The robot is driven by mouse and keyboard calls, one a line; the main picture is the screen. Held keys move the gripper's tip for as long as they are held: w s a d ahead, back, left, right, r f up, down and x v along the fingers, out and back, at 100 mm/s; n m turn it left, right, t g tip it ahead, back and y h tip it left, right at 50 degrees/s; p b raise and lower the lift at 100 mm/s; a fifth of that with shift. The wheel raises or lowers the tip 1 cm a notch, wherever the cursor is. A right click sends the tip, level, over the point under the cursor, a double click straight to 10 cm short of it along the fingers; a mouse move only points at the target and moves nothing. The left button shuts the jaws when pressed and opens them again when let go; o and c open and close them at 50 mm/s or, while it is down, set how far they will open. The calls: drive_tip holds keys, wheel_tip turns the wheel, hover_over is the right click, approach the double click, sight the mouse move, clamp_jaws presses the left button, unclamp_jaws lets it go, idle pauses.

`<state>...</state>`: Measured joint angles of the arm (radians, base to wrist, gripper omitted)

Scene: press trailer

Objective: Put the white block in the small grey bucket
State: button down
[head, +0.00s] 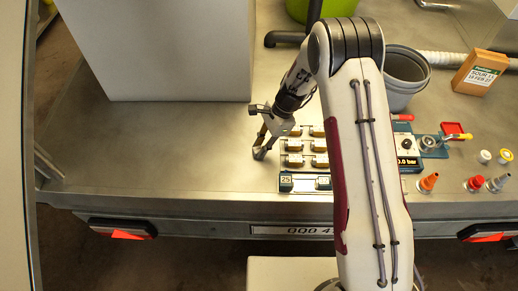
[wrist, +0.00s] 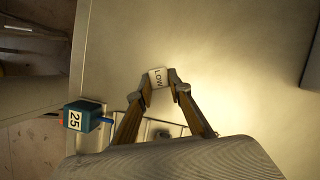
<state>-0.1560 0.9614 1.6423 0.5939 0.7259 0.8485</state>
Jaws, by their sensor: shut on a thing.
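The white block (wrist: 158,77), marked LOW, is between the fingertips of my gripper (wrist: 161,85) in the wrist view. My gripper is shut on it. In the head view my gripper (head: 261,152) points down at the left end of the rack of small brass-coloured pieces, low over the metal deck; the block cannot be made out clearly there. The small grey bucket (head: 402,88) stands at the back right, partly hidden behind my arm. It is well to the right of my gripper.
A large grey box (head: 160,50) stands at the back left. A rack with a 25 label (head: 286,179) lies beside my gripper.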

sight(256, 150)
drive_tip(key=shift+r, duration=0.15)
drive_tip(key=shift+r, duration=0.75)
wheel_tip(256, 150, up, 2)
drive_tip(key=s, duration=1.8)
drive_tip(key=shift+f, duration=0.15)
drive_tip(key=shift+w, duration=0.15)
drive_tip(key=shift+w, duration=4.4)
